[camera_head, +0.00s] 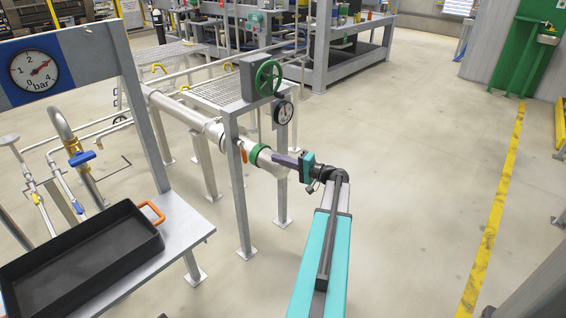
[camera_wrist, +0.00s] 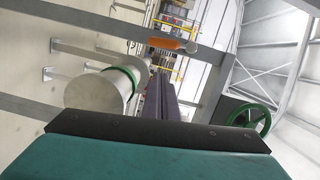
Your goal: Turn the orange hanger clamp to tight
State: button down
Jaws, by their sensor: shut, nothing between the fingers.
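The orange hanger clamp shows in the wrist view as an orange lever (camera_wrist: 172,44) with a pale round end, lying across a grey frame bar. In the head view a small orange piece (camera_head: 244,155) shows beside the frame's front leg, near the green ring on the pale pipe; most of it is hidden. My gripper (camera_head: 274,157) points left, its dark fingers in front of the pipe end. In the wrist view the fingers (camera_wrist: 159,76) are together with nothing between them. The orange lever is beyond their tips, apart from them. I cannot tell its exact turn angle.
The pale pipe (camera_wrist: 93,91) with a green ring lies left of my fingers in the wrist view. A green handwheel (camera_head: 269,78) and a gauge (camera_head: 283,111) sit above the pipe. A black tray (camera_head: 75,262) stands at left. The floor at right is clear.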

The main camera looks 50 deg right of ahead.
aim_at(243, 153)
jog(key=w+a, duration=0.4)
jog(key=w, duration=0.4)
jog(key=shift+w+f, duration=0.3)
jog(key=shift+w, duration=0.1)
jog(key=shift+s+d, duration=0.15)
jog(key=shift+s, duration=0.05)
